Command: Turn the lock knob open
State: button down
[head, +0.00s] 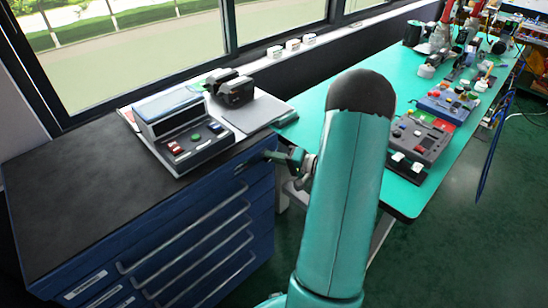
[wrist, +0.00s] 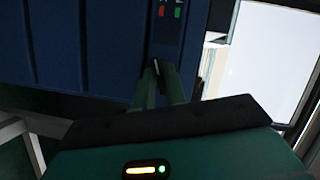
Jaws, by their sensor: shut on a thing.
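The lock knob (wrist: 156,68) is a small dark piece with a pale edge on the blue cabinet, in the middle of the wrist view. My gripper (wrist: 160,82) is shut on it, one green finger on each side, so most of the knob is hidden. A red mark and a green mark (wrist: 170,12) show on a dark strip above the knob. In the head view my gripper (head: 268,157) is at the right end of the blue drawer cabinet (head: 190,235), just below its black top. The knob cannot be made out there.
A control box (head: 180,130) with red and green buttons and a black device (head: 232,90) stand on the cabinet top. A green workbench (head: 405,195) with several button panels runs along the right. Open floor (head: 470,240) lies at the lower right.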

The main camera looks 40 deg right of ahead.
jog(key=m+t, duration=0.1)
jog(key=m, duration=0.3)
jog(key=m+t, duration=0.2)
jog(key=m, duration=0.2)
jog(key=m+t, duration=0.2)
jog(key=m, duration=0.3)
jog(key=shift+f, duration=0.35)
jog(key=shift+a, duration=0.1)
jog(key=c, duration=1.6)
grip_release()
jog(key=shift+o, duration=0.2)
jog(key=shift+s, duration=0.15)
jog(key=v, duration=1.3)
jog(key=shift+s, duration=0.3)
jog(key=shift+f, duration=0.1)
